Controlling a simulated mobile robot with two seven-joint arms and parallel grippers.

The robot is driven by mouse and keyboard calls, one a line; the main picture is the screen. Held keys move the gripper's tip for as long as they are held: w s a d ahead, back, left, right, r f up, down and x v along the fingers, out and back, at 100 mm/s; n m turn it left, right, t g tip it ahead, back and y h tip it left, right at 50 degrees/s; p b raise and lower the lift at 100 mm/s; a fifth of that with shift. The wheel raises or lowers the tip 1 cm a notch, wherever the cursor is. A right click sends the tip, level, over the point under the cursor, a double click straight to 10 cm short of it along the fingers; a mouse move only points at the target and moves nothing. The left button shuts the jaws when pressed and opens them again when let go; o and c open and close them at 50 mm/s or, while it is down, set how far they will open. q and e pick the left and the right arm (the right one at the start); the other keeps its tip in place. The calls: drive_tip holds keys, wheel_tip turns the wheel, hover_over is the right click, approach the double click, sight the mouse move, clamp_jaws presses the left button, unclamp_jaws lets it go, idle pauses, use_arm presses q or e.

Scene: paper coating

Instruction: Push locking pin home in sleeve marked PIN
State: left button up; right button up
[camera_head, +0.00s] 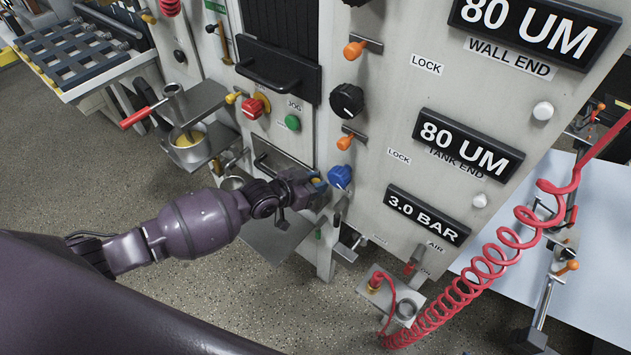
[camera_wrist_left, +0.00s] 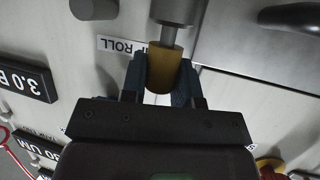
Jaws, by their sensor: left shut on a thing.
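My left gripper (camera_head: 314,186) is at the machine's front panel, just left of a blue knob (camera_head: 340,177). In the left wrist view, my left gripper (camera_wrist_left: 164,85) is shut on a brass-coloured cylindrical pin head (camera_wrist_left: 163,72), one finger on each side. A thinner grey shaft (camera_wrist_left: 168,35) shows between the pin head and a grey sleeve (camera_wrist_left: 173,9) at the top edge. The pin head stands apart from the sleeve, in line with it. A label ending in "P ROLL" (camera_wrist_left: 117,46) is beside it. No PIN marking is readable. My right gripper is not in view.
A "3.0 BAR" display (camera_head: 427,215) is right of the gripper. A coiled red hose (camera_head: 480,270) hangs further right. A small shelf (camera_head: 275,240) juts out below my left arm. A metal cup (camera_head: 188,145) stands on a bracket at left.

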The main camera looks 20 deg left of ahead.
use_arm(q)
drive_tip(key=shift+f, duration=0.35)
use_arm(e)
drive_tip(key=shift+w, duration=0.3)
use_arm(q)
drive_tip(key=o, duration=1)
drive_tip(key=p+v, duration=0.1)
drive_tip(key=v, duration=0.9)
drive_tip(key=shift+s+a+r, duration=0.15)
drive_tip(key=shift+s+r, duration=0.15)
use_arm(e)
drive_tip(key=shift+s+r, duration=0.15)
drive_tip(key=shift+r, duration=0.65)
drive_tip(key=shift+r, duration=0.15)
